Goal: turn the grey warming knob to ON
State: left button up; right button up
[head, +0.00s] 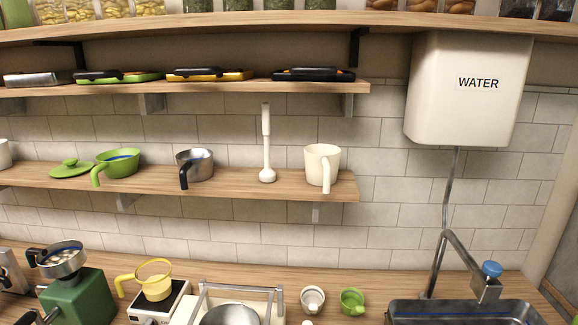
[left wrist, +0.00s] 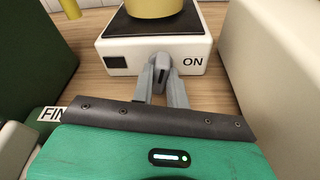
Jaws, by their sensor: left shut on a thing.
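The grey warming knob (left wrist: 161,71) is on the front face of a white warmer (left wrist: 194,46), in the left wrist view. The word ON is printed to the right of the knob and a dark rectangle is to its left. My left gripper (left wrist: 160,78) is shut on the knob, one finger on each side. The fingers hide much of the knob, so I cannot tell its exact angle. In the head view the white warmer (head: 146,313) stands on the counter with a yellow pot (head: 157,289) on top; the knob is out of that view. My right gripper is not in view.
A green grinder (head: 78,299) stands left of the warmer. A white-framed device (head: 271,305) stands close on its right, with small white and green cups further right. A sink (head: 460,312) is at the right. Shelves with cookware hang above.

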pick_arm(q)
jog(key=shift+m, duration=0.5)
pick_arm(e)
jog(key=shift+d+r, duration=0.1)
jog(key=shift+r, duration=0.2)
pick_arm(q)
jog(key=shift+d+m+y, duration=0.1)
jog(key=shift+m+y, duration=0.3)
jog(key=shift+m+p, duration=0.45)
jog(key=shift+m, duration=0.35)
jog(key=shift+o, duration=0.3)
jog(key=shift+s+d+m+t+y, duration=0.15)
jog(key=shift+m+t+y, duration=0.15)
jog(key=shift+m+y, duration=0.1)
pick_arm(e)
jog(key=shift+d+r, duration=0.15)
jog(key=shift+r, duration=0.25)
